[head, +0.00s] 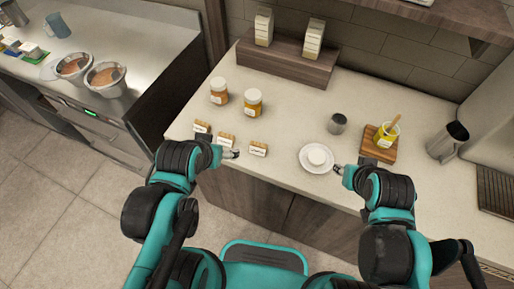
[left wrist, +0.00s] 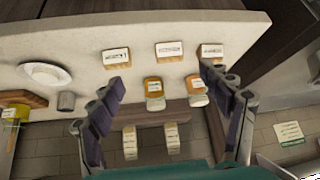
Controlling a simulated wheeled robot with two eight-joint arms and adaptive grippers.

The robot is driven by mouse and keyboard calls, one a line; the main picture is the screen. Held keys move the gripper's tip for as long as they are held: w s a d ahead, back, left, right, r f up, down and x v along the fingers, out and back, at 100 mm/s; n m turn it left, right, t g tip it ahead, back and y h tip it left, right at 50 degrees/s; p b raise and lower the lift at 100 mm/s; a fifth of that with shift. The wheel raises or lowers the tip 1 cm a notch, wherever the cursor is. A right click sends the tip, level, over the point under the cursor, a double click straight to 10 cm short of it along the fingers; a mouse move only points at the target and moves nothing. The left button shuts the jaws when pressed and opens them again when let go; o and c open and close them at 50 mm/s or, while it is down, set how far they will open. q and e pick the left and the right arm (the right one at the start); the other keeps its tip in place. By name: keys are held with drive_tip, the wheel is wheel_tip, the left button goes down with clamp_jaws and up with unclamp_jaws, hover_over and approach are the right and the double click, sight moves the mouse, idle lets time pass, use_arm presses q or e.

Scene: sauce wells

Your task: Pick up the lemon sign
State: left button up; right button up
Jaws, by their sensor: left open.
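Three small wooden signs with white labels stand along the counter's front left: a left one (head: 202,127), a middle one (head: 226,139) and a right one (head: 258,149). All three also show in the left wrist view, in mirrored order (left wrist: 115,57). The label text is too small to read surely, so I cannot tell which is lemon. My left gripper (head: 234,153) is open and empty, just in front of the middle and right signs. In the left wrist view its spread fingers (left wrist: 163,78) point toward the signs. My right gripper (head: 339,170) is beside the white plate; its jaws are unclear.
A white plate (head: 305,166) holds a round white item. Two orange jars (head: 253,103) stand behind the signs. A grey cup (head: 337,124) and a wooden board (head: 377,152) with a yellow container are to the right. A wooden riser (head: 285,60) is at the back.

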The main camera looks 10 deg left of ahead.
use_arm(q)
drive_tip(key=shift+c, duration=0.4)
drive_tip(key=m+g+p, duration=0.2)
drive_tip(key=g+p, duration=0.5)
drive_tip(key=p, duration=0.1)
hover_over(259, 145)
drive_tip(key=f, duration=0.3)
drive_tip(key=shift+s+f, duration=0.2)
drive_tip(key=shift+s, duration=0.2)
drive_tip(key=f+b, duration=0.1)
drive_tip(key=f, duration=0.1)
drive_tip(key=f+b, duration=0.1)
drive_tip(key=f, duration=0.2)
drive_tip(key=f+b, duration=0.1)
drive_tip(key=f, duration=0.1)
drive_tip(key=shift+w+f, duration=0.35)
drive_tip(key=shift+w, duration=0.05)
drive_tip(key=c, duration=1)
